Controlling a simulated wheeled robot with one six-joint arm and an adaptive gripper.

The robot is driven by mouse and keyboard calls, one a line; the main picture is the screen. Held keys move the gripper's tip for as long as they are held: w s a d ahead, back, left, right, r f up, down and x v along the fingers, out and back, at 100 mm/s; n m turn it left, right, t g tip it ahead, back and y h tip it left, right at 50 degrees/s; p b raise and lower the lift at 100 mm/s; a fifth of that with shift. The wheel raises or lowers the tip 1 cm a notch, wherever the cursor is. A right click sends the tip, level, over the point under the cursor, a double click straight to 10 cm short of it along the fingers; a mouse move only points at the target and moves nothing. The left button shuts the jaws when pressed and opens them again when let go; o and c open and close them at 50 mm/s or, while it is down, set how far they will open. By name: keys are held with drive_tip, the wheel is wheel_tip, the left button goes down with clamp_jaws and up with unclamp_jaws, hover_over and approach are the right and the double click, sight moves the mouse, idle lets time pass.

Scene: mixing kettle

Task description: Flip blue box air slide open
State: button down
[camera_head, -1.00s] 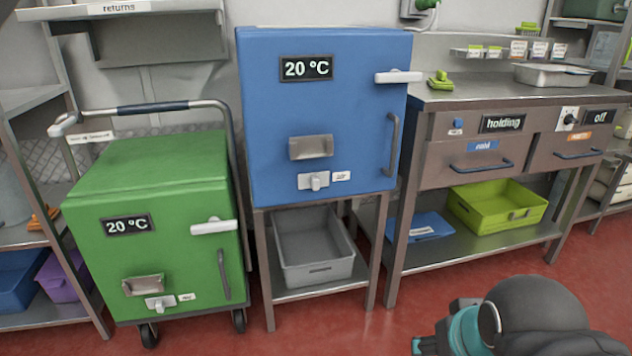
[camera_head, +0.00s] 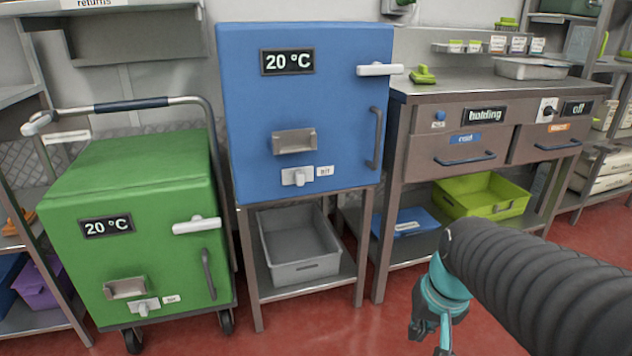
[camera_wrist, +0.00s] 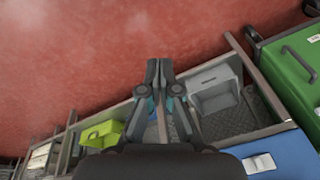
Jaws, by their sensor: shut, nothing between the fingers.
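The blue box (camera_head: 240,130) stands on a metal stand, its door closed, with a "20 °C" display on the front. Its air slide (camera_head: 298,176) is a small pale plate with a knob low on the front, beside a small white label (camera_head: 325,171); I cannot read its position for sure. A metal vent hood (camera_head: 294,141) sits above it. My gripper (camera_head: 430,335) hangs low to the right of the box, well apart from it. In the wrist view my gripper (camera_wrist: 159,65) is shut and empty, and the blue box (camera_wrist: 285,150) shows at the lower right.
A green box (camera_head: 65,210) on a wheeled trolley stands left of the blue one, with a similar slide. A grey bin (camera_head: 300,270) sits under the blue box. A drawer counter (camera_head: 440,155) stands at right, with a lime crate (camera_head: 500,207) below. Red floor in front is clear.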

sight(299, 177)
drive_tip(key=w+a+f+m+y+b, duration=0.1)
drive_tip(key=w+a+f+m+y, duration=0.15)
drive_tip(key=w, duration=0.55)
drive_tip(key=w+a+f+m+y+b, duration=0.15)
drive_tip(key=w+y, duration=0.25)
drive_tip(key=w, duration=0.4)
drive_tip(key=w+a+f+m+y, duration=0.1)
drive_tip(key=w+f+y, duration=0.15)
drive_tip(key=w, duration=0.55)
drive_tip(key=w+r+n+t+y, duration=0.1)
drive_tip(key=w+r+t+y, duration=0.4)
drive_tip(key=w+r, duration=0.7)
drive_tip(key=shift+w+a+r+n+t+y, duration=0.2)
drive_tip(key=shift+a+r+n+t+y, duration=0.15)
drive_tip(key=shift+r+y, duration=0.25)
drive_tip(key=x, duration=1)
drive_tip(key=shift+a, duration=0.1)
drive_tip(key=a, duration=0.1)
drive_tip(key=s+a, duration=0.1)
drive_tip(key=shift+a, duration=0.4)
drive_tip(key=shift+s+a, duration=0.1)
drive_tip(key=shift+a, duration=0.2)
